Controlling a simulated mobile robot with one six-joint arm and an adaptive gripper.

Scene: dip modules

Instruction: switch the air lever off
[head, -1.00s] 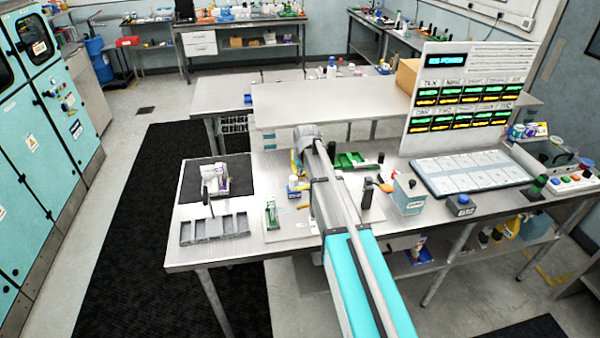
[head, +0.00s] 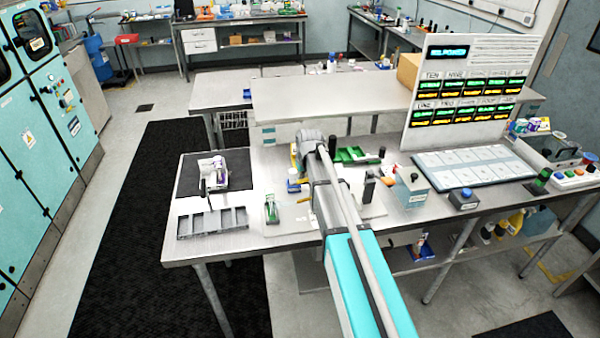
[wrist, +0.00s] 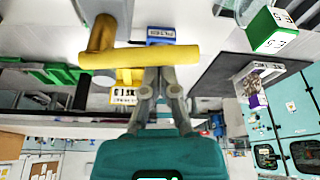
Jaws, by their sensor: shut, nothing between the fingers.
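A yellow lever (wrist: 140,57) lies crosswise in the wrist view, with a thick yellow stub (wrist: 101,40) at its left end. My gripper (wrist: 160,72) is shut and empty, its fingertips right at the lever's middle. The lever hides the very tips, and I cannot tell whether they touch it. A small yellow part with a white label (wrist: 123,95) is just left of the fingers. In the head view only a bit of yellow (head: 294,158) shows beside my arm, which hides the rest of the lever and my fingers.
A blue labelled block (wrist: 160,35) is close beyond the lever. Left on the bench are a dark mat (head: 188,180) and a grey divided tray (head: 212,222). A green tray (head: 352,155), a grey box (head: 411,190) and a display panel (head: 465,85) stand right of my arm.

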